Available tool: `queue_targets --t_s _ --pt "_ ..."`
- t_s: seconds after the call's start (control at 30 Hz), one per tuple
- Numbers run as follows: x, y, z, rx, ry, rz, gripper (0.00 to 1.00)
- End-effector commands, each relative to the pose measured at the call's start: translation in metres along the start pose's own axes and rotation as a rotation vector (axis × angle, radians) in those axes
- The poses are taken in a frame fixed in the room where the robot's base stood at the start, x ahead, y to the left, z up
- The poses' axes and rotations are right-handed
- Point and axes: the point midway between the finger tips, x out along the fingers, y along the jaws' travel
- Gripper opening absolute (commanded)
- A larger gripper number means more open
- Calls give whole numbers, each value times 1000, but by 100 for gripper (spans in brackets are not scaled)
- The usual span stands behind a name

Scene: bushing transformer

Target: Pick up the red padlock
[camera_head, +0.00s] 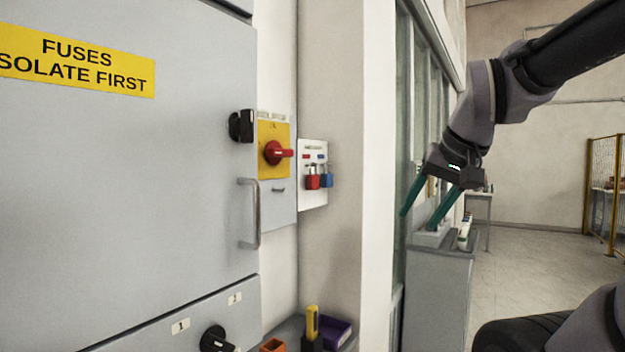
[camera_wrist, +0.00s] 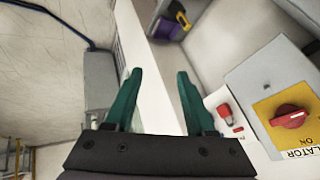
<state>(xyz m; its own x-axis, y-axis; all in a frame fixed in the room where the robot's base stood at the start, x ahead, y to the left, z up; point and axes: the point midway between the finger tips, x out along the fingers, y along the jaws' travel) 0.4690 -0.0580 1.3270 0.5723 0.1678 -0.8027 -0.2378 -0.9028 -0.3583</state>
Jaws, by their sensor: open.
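The red padlock (camera_head: 312,178) hangs on a small white board (camera_head: 314,200) on the wall, to the left of a blue padlock (camera_head: 327,176). In the wrist view the red padlock (camera_wrist: 225,111) shows to the right of my fingers, on the white board. My gripper (camera_head: 422,220) is open and empty, with two green fingers pointing down and left in the head view. It is well to the right of the padlock and apart from it. In the wrist view my gripper (camera_wrist: 158,85) has a wide gap between its fingers, with a pale wall edge beyond.
A red rotary switch (camera_head: 274,153) on a yellow plate is left of the board. A grey cabinet (camera_head: 120,170) with a handle (camera_head: 254,214) fills the left. A purple bin (camera_head: 335,332) and orange bin (camera_head: 272,345) sit below. A grey cabinet (camera_head: 440,295) stands below my gripper.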

Motion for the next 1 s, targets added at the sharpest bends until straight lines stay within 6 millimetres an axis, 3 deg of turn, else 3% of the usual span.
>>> queue_targets --t_s 0.07,0.17,0.27,0.37,0.53,0.7,0.83,1.0 --pt "0 0 0 0 0 0 55" --pt "1 1 -3 -14 8 4 88" --pt "5 6 -24 -112 62 32 88" --pt "14 14 -69 -340 173 100 88" --pt "25 14 -171 -942 409 288 88" --pt "36 -15 -250 -1586 614 491 88" --pt "50 -50 -283 -2074 777 641 88" --pt "78 -96 -285 -2666 1065 832 88"
